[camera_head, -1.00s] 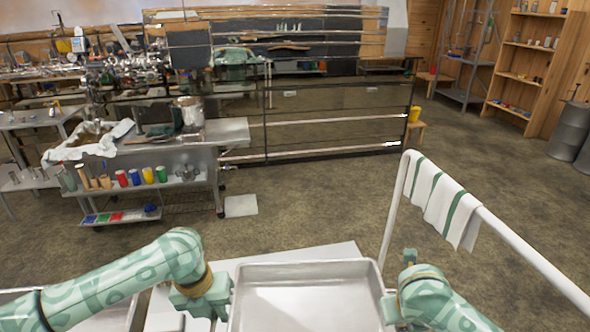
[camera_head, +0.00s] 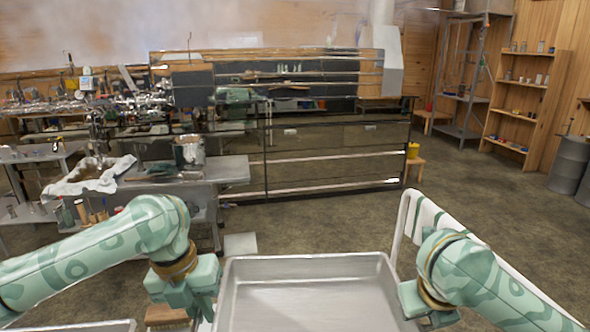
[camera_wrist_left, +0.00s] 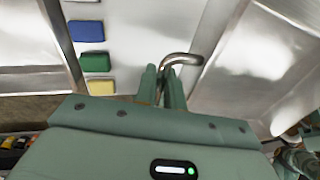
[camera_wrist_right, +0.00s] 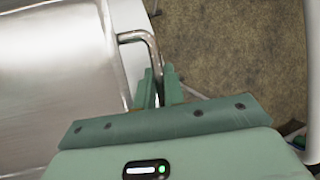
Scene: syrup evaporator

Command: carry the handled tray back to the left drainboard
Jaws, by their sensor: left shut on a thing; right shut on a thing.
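The handled tray (camera_head: 312,300) is a shallow, empty metal pan in front of me, level between my two arms. My left gripper (camera_head: 213,300) is shut on its left handle, a bent metal bar that shows in the left wrist view (camera_wrist_left: 185,60). My right gripper (camera_head: 408,298) is shut on its right handle, which shows in the right wrist view (camera_wrist_right: 140,37). In the left wrist view, a pale surface (camera_wrist_left: 125,30) with several coloured blocks lies between the tray and a metal basin (camera_wrist_left: 25,40). I cannot tell how high the tray is above the surface.
A white rail (camera_head: 405,225) with a striped towel (camera_head: 428,212) stands close to my right arm. A metal-edged basin (camera_head: 85,327) is at the bottom left. Open floor (camera_head: 330,220) lies beyond, before the long evaporator (camera_head: 330,145) and a steel table (camera_head: 215,170).

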